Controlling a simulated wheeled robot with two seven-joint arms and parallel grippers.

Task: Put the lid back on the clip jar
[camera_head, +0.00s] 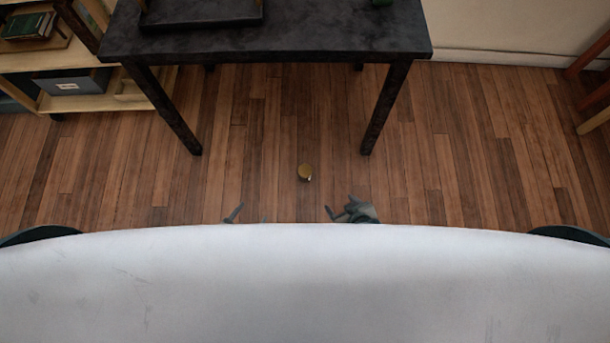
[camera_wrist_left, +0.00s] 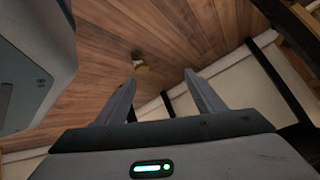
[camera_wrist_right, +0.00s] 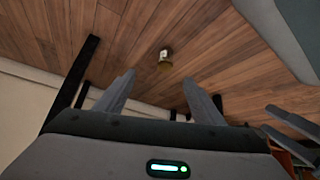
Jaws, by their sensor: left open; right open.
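My left gripper (camera_head: 248,216) is open and empty, nearer to me and left of the jar. My right gripper (camera_head: 343,210) is open and empty, nearer to me and right of the jar. Neither touches it.
A wooden shelf (camera_head: 70,60) with books and a grey box is at left. Floor around the jar is clear.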

